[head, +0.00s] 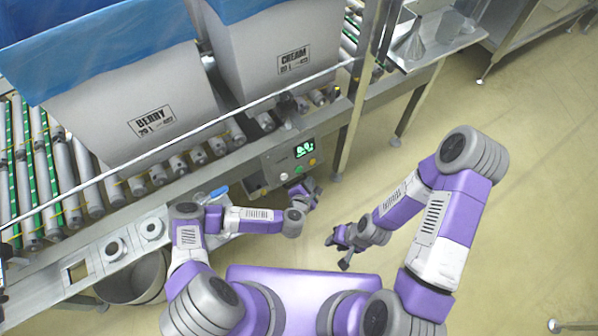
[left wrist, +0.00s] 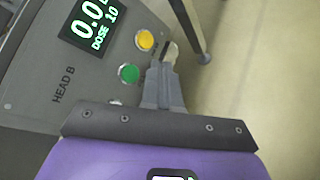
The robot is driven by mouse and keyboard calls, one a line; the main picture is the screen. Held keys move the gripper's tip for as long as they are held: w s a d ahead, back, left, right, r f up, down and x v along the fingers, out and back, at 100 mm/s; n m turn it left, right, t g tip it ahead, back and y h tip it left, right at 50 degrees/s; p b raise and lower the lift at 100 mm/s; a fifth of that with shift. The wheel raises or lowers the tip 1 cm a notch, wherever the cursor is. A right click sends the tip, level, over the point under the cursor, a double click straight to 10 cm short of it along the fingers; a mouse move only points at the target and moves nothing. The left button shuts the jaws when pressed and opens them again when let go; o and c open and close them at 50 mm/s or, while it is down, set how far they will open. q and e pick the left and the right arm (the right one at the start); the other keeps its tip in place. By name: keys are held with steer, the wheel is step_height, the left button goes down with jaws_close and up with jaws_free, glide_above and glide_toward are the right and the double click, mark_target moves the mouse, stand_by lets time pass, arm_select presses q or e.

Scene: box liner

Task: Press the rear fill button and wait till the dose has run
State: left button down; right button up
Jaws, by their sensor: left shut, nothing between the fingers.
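The fill panel (head: 275,163) is grey, with a lit green display (head: 304,148). In the left wrist view the display (left wrist: 92,22) reads about 0.0 with DOSE 10, beside the label HEAD B. A yellow button (left wrist: 145,40) and a green button (left wrist: 128,73) sit below it. I cannot tell which is the rear fill button. My left gripper (head: 311,182) is shut and empty at the panel's lower right. In its wrist view the closed fingertips (left wrist: 163,66) lie right of the green button, by the panel edge; contact cannot be told. My right gripper (head: 338,249) hangs away from the panel, fingers apart.
A BERRY box (head: 150,100) and a CREAM box (head: 285,50), both with blue liners, stand on the roller conveyor (head: 60,190) behind a rail. A bin (head: 135,280) is at lower left. A side table (head: 440,45) holds funnels.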

arm_select(q)
steer(key=shift+w+a+f+b, duration=0.35)
steer(key=shift+w+a, duration=0.25)
steer(key=shift+w, duration=0.25)
steer(key=shift+w+a+f+b, duration=0.35)
steer(key=shift+w+a, duration=0.25)
steer(key=shift+w, duration=0.25)
stand_by(0.8)
steer(key=shift+w+a+f, duration=0.15)
steer(key=shift+w+a, duration=0.1)
steer(key=shift+w, duration=0.05)
steer(key=shift+w+a+f, duration=0.15)
steer(key=shift+w+a, duration=0.1)
steer(key=shift+w, duration=0.05)
stand_by(1.4)
steer(key=shift+s+d+r, duration=0.3)
steer(key=shift+s+d, duration=0.15)
steer(key=shift+s, duration=0.2)
steer(key=shift+s+d+r+p, duration=0.25)
steer(key=shift+s+d+p, duration=0.25)
steer(key=shift+s, duration=0.15)
steer(key=shift+s+d+r+p, duration=0.3)
steer(key=shift+s+d+p, duration=0.15)
steer(key=shift+s, duration=0.15)
steer(key=shift+s+d+r+p, duration=0.25)
steer(key=shift+s+d+p, duration=0.25)
steer(key=shift+s, duration=0.15)
